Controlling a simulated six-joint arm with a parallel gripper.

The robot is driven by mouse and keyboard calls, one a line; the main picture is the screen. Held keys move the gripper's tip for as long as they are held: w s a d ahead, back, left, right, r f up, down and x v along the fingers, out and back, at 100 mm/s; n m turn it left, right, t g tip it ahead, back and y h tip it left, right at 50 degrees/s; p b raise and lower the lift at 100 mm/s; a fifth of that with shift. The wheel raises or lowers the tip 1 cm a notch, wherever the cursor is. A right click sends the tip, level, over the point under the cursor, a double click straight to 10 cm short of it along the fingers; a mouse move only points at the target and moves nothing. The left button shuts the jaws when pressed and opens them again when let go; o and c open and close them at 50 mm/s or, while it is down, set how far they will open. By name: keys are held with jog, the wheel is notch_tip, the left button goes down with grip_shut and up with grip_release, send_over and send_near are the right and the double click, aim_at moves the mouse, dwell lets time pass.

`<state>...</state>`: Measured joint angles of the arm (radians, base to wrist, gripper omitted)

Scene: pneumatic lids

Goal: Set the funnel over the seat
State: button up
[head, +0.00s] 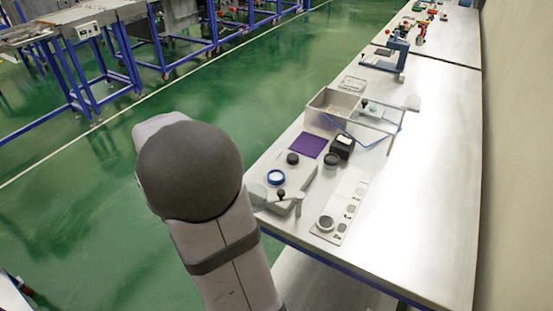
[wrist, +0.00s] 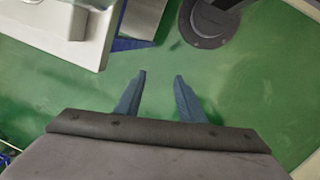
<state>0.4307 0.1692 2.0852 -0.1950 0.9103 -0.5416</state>
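My gripper (wrist: 160,76) shows in the wrist view with its two blue fingers apart and nothing between them, above the green floor. In the head view my arm hides it. A white ring with a blue rim (head: 276,177) sits on a pale grey block (head: 289,190) at the near left of the workbench. I cannot tell for sure which of these is the funnel or the seat. My gripper is apart from all of them.
The steel workbench (head: 420,190) is clear on its right side. A purple mat (head: 309,145), a black box (head: 342,147), dark round pieces and a grey bin (head: 329,108) with clear panels stand behind. In the wrist view a pale bench corner (wrist: 60,35) is at upper left.

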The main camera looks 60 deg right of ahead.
jog(key=s+d+r+n+g+p, duration=0.1)
jog(key=s+d+r+p, duration=0.1)
jog(key=d+r+p, duration=0.75)
jog(key=n+g+b, duration=0.1)
jog(key=n+g, duration=0.1)
send_near(280, 191)
jog(key=shift+p+x, duration=0.75)
jog(key=shift+x, duration=3.15)
grip_shut()
